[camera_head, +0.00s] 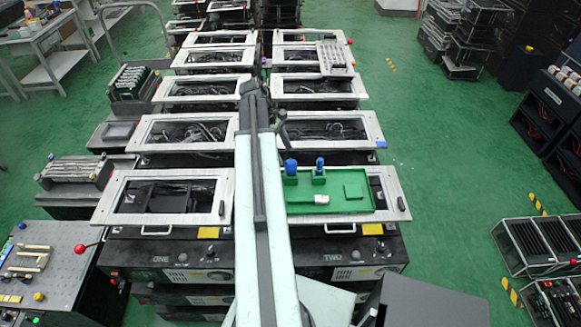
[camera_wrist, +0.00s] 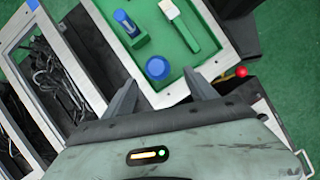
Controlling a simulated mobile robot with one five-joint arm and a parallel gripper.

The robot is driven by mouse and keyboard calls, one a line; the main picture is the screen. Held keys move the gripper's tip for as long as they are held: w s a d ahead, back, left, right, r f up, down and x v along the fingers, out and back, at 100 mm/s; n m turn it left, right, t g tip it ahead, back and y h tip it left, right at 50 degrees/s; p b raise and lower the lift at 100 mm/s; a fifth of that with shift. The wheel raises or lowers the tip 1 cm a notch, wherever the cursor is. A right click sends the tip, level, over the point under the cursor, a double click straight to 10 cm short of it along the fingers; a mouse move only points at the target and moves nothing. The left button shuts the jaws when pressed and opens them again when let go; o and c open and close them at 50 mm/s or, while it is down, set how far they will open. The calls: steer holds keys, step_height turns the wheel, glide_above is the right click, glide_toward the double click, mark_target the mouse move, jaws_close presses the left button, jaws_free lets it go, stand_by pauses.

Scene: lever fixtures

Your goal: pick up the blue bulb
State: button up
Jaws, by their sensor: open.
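The blue bulb is most likely the round blue piece (camera_head: 291,167) at the left back of the green tray (camera_head: 345,205) in the head view. In the wrist view this round blue piece (camera_wrist: 157,68) shows its domed top, just beyond my gripper (camera_wrist: 160,80). The two dark fingers are spread apart, one on each side of it in the picture, with nothing visible between them. I cannot tell the height gap. A slimmer blue piece (camera_head: 320,164) stands near it; the wrist view shows it (camera_wrist: 125,22) by a green block.
A whitish piece (camera_head: 322,199) and a green block (camera_head: 354,191) are also on the tray. The tray sits in a metal-framed fixture (camera_head: 391,186). A red knob (camera_wrist: 241,71) shows right of my fingers in the wrist view. Green floor (camera_head: 440,190) is open at right.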

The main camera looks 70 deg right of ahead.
mark_target(290, 166)
steer(key=b+x, duration=0.7)
steer(key=x, duration=0.1)
steer(key=shift+w+d+f+b, duration=0.1)
steer(key=shift+d+b, duration=0.05)
steer(key=shift+b, duration=0.15)
steer(key=shift+r, duration=0.2)
steer(key=c, duration=1.4)
